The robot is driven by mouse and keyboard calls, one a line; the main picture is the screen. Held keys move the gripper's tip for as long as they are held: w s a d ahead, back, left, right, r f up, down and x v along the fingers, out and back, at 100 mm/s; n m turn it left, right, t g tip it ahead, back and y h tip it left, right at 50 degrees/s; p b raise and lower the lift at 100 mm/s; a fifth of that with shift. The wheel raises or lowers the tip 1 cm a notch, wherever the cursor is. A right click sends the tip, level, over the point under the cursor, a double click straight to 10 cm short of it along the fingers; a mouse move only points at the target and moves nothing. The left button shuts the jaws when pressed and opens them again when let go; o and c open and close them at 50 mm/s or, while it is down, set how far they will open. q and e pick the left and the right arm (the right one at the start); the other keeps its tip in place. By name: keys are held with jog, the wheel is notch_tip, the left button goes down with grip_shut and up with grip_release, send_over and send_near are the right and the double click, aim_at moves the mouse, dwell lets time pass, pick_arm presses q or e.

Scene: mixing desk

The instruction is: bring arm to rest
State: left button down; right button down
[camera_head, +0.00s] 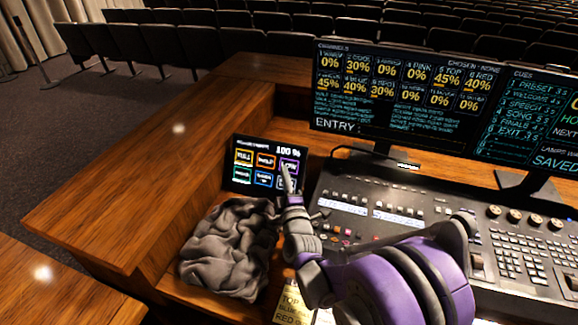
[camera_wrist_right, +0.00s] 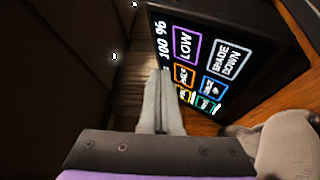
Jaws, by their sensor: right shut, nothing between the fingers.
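My right arm, purple and grey, comes in from the lower right in the head view. Its gripper (camera_head: 287,180) is shut and empty, with the fingertips in front of the right side of a small touch panel (camera_head: 240,183). In the right wrist view the shut fingers (camera_wrist_right: 161,85) point at the panel (camera_wrist_right: 243,55), which shows "100 %", "LOW" and "SHADE DOWN" buttons. I cannot tell whether the fingertips touch the screen. My left gripper is not in view.
A crumpled grey cloth (camera_head: 228,250) lies below the panel, close to my right wrist. A mixing console (camera_head: 400,205) stands to the right, with two monitors (camera_head: 385,95) behind it. A yellow note (camera_head: 291,303) lies at the front. The wooden desk top (camera_head: 150,150) at left is clear.

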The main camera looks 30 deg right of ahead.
jog(key=shift+a, duration=0.15)
dwell(0.4)
